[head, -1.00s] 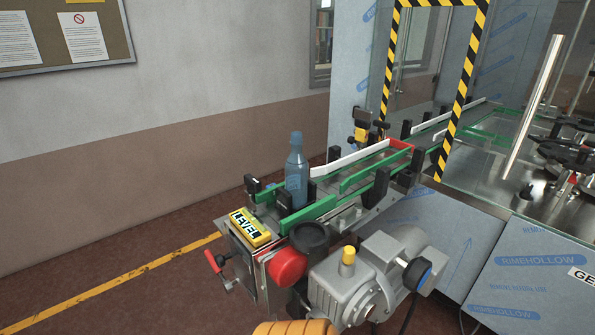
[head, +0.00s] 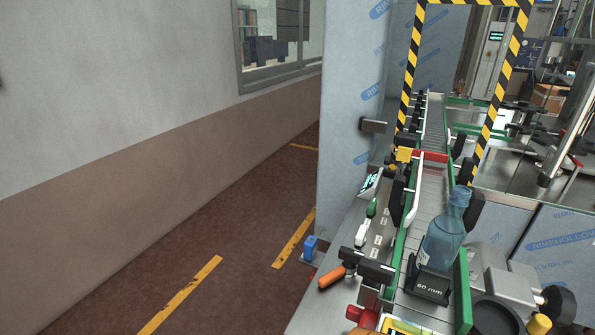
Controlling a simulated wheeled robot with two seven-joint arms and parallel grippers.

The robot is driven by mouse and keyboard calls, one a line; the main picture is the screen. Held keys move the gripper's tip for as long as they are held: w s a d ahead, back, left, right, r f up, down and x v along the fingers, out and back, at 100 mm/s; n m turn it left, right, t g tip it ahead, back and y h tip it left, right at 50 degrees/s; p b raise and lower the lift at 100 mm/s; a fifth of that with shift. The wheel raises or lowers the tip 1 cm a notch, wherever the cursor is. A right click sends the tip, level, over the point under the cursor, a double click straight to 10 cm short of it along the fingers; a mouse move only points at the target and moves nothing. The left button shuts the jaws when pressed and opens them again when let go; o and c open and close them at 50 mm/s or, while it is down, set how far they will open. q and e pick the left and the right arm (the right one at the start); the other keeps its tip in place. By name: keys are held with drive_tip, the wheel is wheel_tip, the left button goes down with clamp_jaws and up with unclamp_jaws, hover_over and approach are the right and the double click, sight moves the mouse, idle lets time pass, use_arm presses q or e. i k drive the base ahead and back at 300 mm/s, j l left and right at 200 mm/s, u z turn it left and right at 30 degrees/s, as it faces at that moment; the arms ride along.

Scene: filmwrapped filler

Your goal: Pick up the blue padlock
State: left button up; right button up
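A small blue block-like object with a darker lower part, which looks like the blue padlock (head: 310,246), sits low on a grey ledge left of the conveyor, at the foot of the tall film-wrapped panel. It is too small to make out a shackle clearly. Neither of my grippers shows in the head view.
The conveyor (head: 430,180) with green rails runs away from me, bearing a blue bottle (head: 444,240) near a black "60 mm" block (head: 430,286). An orange-handled tool (head: 334,276) lies beside the rail. A striped frame (head: 408,70) stands behind. Floor at left (head: 235,262) is clear.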

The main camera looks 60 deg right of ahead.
sight(310, 247)
drive_tip(key=i+z, duration=0.45)
drive_tip(key=i+j+z, duration=0.15)
drive_tip(key=i+z, duration=0.15)
drive_tip(key=z, duration=0.15)
drive_tip(key=i+j+z, duration=0.3)
drive_tip(key=z, duration=0.15)
drive_tip(key=i+z, duration=0.15)
drive_tip(key=z, duration=0.35)
drive_tip(key=i+j+z, duration=0.15)
drive_tip(key=z, duration=0.3)
drive_tip(key=i+j+z, duration=0.1)
drive_tip(key=z, duration=0.4)
drive_tip(key=i+j+z, duration=0.1)
drive_tip(key=j+z, duration=0.15)
drive_tip(key=z, duration=0.2)
drive_tip(key=j+z, duration=0.2)
drive_tip(key=z, duration=0.3)
drive_tip(key=i, duration=0.05)
